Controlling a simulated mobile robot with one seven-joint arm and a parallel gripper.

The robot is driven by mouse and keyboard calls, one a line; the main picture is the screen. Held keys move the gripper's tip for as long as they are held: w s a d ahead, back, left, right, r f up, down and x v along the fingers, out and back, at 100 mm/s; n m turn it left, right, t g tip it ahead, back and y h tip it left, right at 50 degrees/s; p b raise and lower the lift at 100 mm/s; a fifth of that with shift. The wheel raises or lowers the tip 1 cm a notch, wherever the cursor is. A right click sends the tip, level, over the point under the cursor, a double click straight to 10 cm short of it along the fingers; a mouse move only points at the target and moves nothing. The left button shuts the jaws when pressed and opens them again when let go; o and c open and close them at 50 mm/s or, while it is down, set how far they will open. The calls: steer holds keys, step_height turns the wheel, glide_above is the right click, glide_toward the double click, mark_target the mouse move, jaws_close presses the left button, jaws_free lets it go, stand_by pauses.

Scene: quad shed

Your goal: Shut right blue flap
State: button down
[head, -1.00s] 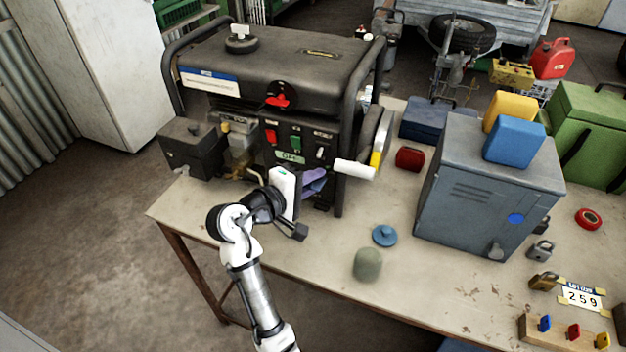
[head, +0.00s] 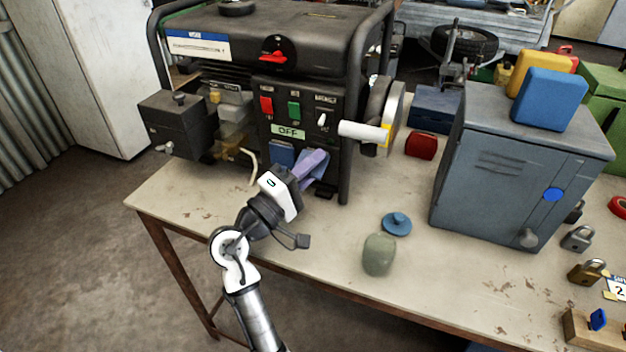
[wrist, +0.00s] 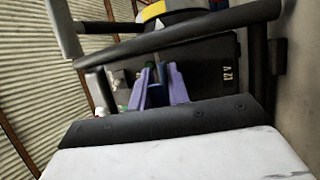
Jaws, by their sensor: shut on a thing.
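The right blue flap (head: 320,170) is on the lower front of the generator (head: 300,105), below the OFF label. It stands out from the panel, tilted, and is partly hidden by my purple fingers. My gripper (head: 318,158) is at this flap, shut on it. In the wrist view, blue shows between the two purple fingers of my gripper (wrist: 160,76), in front of the dark panel. The left blue flap (head: 281,153) sits beside it, darker and apparently flat against the panel. The exact angle of the right flap is unclear.
A white crank handle (head: 362,131) sticks out right of the flaps, near the frame's dark upright tube (head: 350,150). A yellowish hose (head: 250,165) hangs at the left. A green-grey lump (head: 379,254) and blue cap (head: 397,223) stand on the bench, right of my arm.

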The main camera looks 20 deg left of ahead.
steer(key=shift+r+m+t+b, duration=0.1)
steer(key=shift+m+t+b, duration=0.3)
steer(key=shift+b, duration=0.45)
